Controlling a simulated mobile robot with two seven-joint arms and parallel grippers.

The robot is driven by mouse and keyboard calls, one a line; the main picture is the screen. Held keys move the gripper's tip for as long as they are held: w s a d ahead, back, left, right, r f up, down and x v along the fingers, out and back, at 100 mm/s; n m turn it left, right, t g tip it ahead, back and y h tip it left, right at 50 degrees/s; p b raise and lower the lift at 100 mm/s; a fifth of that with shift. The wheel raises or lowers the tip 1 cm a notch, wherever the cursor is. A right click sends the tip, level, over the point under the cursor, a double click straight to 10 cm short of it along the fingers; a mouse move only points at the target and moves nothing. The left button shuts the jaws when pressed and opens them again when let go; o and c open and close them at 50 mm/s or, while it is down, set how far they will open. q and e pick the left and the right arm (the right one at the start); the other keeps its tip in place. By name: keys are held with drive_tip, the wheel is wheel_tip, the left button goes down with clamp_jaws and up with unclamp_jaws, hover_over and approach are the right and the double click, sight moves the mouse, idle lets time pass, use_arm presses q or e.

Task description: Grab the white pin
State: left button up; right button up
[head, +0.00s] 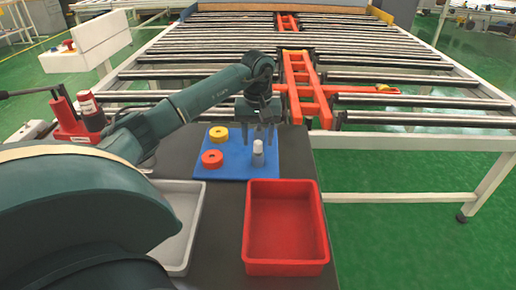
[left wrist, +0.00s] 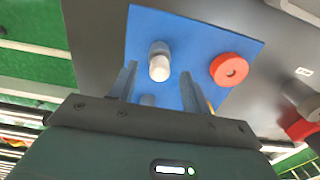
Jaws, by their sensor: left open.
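The white pin (head: 258,146) has a white top and a greyer lower part and stands upright at the right side of the blue board (head: 232,172). In the left wrist view the white pin (left wrist: 159,66) shows just beyond and between the fingertips. My left gripper (head: 258,138) points down over the pin. Its two fingers are apart, with nothing gripped between them; the left wrist view also shows this gripper (left wrist: 158,75). I cannot tell whether a finger touches the pin. My right gripper is not in view.
A yellow ring (head: 218,133) and a red ring (head: 212,159) lie on the board. A red bin (head: 287,267) stands at the front right, and a grey tray (head: 195,240) at the front left, on the dark table (head: 225,240). A roller conveyor (head: 400,118) lies behind.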

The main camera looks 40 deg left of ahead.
sight(258, 153)
use_arm(q)
wheel_tip(258, 153, down, 2)
drive_tip(key=shift+f, duration=0.15)
clamp_jaws()
idle(0.5)
